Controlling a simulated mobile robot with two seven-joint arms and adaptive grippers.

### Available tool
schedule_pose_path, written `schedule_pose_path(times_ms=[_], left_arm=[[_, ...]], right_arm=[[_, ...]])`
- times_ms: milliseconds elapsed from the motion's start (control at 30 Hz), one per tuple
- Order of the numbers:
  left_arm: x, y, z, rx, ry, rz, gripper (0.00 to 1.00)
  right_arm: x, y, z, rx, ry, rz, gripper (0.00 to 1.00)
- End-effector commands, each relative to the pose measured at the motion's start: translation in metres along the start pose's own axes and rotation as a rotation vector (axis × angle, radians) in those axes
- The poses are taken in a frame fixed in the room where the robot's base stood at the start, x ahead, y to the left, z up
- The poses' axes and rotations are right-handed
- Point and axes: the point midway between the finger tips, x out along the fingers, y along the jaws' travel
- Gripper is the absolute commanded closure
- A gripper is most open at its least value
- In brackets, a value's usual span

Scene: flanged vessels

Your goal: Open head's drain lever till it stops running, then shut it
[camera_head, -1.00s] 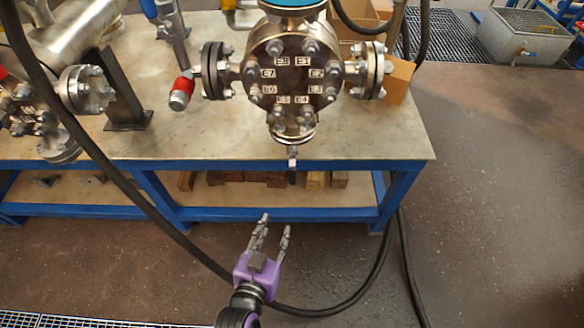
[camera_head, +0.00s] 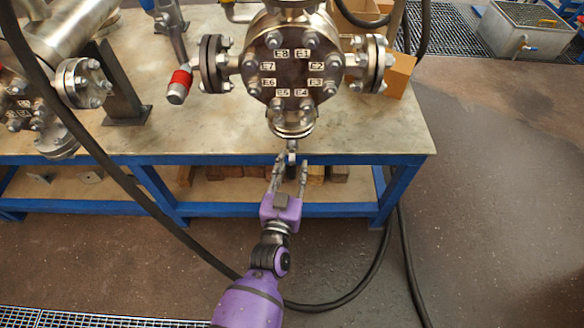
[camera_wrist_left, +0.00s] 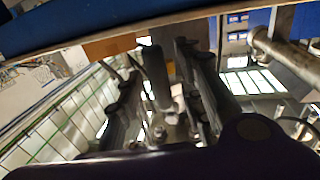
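The head (camera_head: 293,66) is a round steel vessel with a bolted front flange and labels E1 to E8. Its drain is at the bottom nozzle (camera_head: 292,124), and the drain lever (camera_head: 291,148) hangs below it at the table's front edge. My left gripper (camera_head: 291,162) is purple with grey fingers and reaches up from below to the lever. The fingers stand apart on either side of it. In the left wrist view a dark, rounded bar (camera_wrist_left: 157,78), apparently the lever, lies between the spread fingers. Whether they touch it cannot be told. No running liquid is visible. My right gripper is not in view.
The blue-framed table (camera_head: 390,140) has its front edge close to the gripper. A black hose (camera_head: 150,212) loops across in front. A red-handled valve (camera_head: 180,84) is left of the head, and a cardboard box (camera_head: 398,75) is right. A metal tank (camera_head: 530,30) stands far right.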

Motion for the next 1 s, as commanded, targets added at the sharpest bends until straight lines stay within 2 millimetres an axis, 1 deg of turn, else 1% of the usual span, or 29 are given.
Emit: schedule_pose_path(times_ms=[200,467,833,1000], left_arm=[[0.0004,-0.0001,-0.0002,-0.001,0.0,0.0,0.65],[0.0002,0.0,-0.0002,0.0,0.0,0.0,0.99],[-0.0001,-0.0001,-0.0001,0.0,0.0,0.001,1.0],[-0.0009,-0.0033,0.0002,-0.017,0.003,0.001,1.0]], right_arm=[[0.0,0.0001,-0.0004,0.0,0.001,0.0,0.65],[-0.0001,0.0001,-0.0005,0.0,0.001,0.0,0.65],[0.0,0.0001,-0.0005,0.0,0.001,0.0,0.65],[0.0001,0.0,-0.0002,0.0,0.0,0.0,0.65]])
